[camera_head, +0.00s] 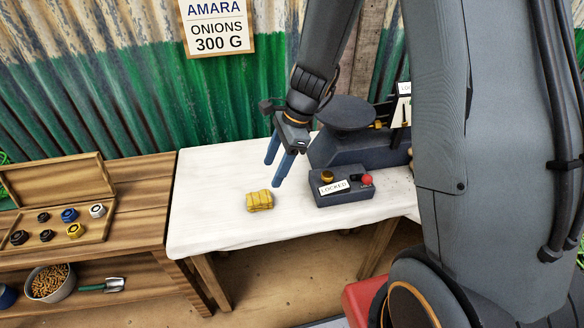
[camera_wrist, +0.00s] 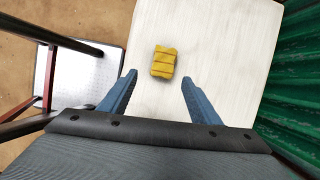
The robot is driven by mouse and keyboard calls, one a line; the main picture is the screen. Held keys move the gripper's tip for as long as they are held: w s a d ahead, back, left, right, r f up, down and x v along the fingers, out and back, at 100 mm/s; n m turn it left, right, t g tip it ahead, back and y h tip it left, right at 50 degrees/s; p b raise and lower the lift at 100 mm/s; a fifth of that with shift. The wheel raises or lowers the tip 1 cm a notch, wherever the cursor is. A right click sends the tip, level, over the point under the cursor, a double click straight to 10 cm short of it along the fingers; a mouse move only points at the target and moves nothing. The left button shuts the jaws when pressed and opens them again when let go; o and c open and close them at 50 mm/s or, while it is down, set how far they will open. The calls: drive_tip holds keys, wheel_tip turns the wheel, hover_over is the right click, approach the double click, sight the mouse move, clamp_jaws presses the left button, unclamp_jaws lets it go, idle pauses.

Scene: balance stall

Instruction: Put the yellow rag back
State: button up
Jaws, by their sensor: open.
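The yellow rag (camera_head: 259,201) lies folded on the white-covered table (camera_head: 215,165), left of the balance's control box. It also shows in the wrist view (camera_wrist: 163,62), ahead of the fingertips and roughly between their lines. My gripper (camera_head: 275,168) is open and empty, with its two blue fingers pointing down above the table, behind and a little right of the rag. In the wrist view my gripper (camera_wrist: 157,82) shows its fingers spread apart with nothing between them.
A dark balance (camera_head: 345,140) with a round pan stands right of my gripper. Its control box (camera_head: 345,190) has a "LOCKED" label and a red button. A wooden bench (camera_head: 140,200) at left holds an open weight case (camera_head: 60,190). A corrugated wall (camera_head: 120,100) stands behind.

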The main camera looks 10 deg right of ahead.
drive_tip(key=s+d+r+n+h, duration=0.2)
drive_tip(key=s+d+r+n, duration=0.2)
drive_tip(key=s+n, duration=0.3)
drive_tip(key=s+d+r+n+t+h, duration=0.1)
drive_tip(key=s+d+n, duration=0.4)
drive_tip(key=n, duration=0.5)
wheel_tip(320, 180, up, 3)
drive_tip(key=shift+s+d+f+h, duration=0.1)
drive_tip(key=shift+s+d+h, duration=0.4)
drive_tip(key=shift+s, duration=0.55)
drive_tip(key=shift+a, duration=0.15)
